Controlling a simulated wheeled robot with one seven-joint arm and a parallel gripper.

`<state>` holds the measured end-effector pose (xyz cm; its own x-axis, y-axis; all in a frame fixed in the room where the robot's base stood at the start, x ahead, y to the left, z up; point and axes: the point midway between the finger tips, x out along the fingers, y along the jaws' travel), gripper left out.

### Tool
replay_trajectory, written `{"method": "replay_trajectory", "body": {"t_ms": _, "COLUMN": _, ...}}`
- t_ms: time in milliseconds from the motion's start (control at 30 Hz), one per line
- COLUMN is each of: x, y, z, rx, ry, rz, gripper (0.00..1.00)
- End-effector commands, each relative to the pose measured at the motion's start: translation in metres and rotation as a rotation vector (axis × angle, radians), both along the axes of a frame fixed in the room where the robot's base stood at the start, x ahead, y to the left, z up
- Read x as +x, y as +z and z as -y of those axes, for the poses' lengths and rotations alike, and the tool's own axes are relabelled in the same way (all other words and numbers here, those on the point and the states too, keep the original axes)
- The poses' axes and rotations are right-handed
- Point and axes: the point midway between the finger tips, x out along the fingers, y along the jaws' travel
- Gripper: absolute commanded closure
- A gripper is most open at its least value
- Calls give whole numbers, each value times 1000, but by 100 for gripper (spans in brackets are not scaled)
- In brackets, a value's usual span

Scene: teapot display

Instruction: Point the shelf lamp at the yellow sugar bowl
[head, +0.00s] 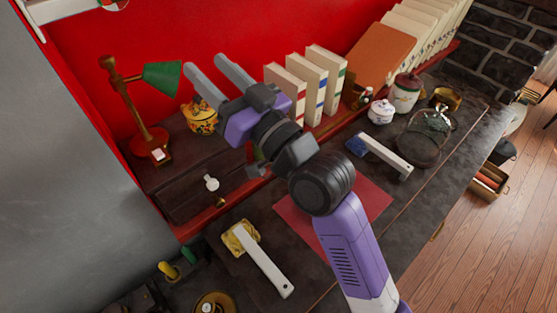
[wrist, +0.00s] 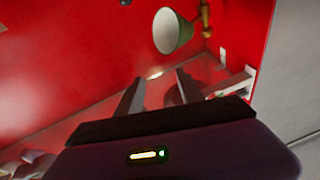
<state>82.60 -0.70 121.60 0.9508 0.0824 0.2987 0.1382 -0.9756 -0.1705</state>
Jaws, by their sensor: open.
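The shelf lamp has a green cone shade (head: 163,78), a brass stem (head: 122,92) and a red base (head: 150,142) on the dark shelf. Its shade opens toward the right in the head view. The shade also shows in the wrist view (wrist: 173,32), with its pale inside partly visible. The yellow patterned sugar bowl (head: 199,119) stands right of the lamp, below the shade's level in the picture. I cannot make it out in the wrist view. My gripper (head: 206,68) is open and empty, with its fingers to the right of the shade, apart from it in the wrist view.
Pale books (head: 287,92) stand right of my gripper. A white lidded pot (head: 380,112) and a glass dome (head: 425,142) are farther right. The red wall (head: 210,25) closes off the back.

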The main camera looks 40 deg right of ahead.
Motion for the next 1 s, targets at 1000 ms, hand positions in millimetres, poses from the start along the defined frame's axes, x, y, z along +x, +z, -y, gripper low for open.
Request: {"method": "replay_trajectory", "body": {"t_ms": 1000, "x": -130, "y": -104, "z": 14, "rx": -28, "ry": -157, "rz": -96, "gripper": 55}}
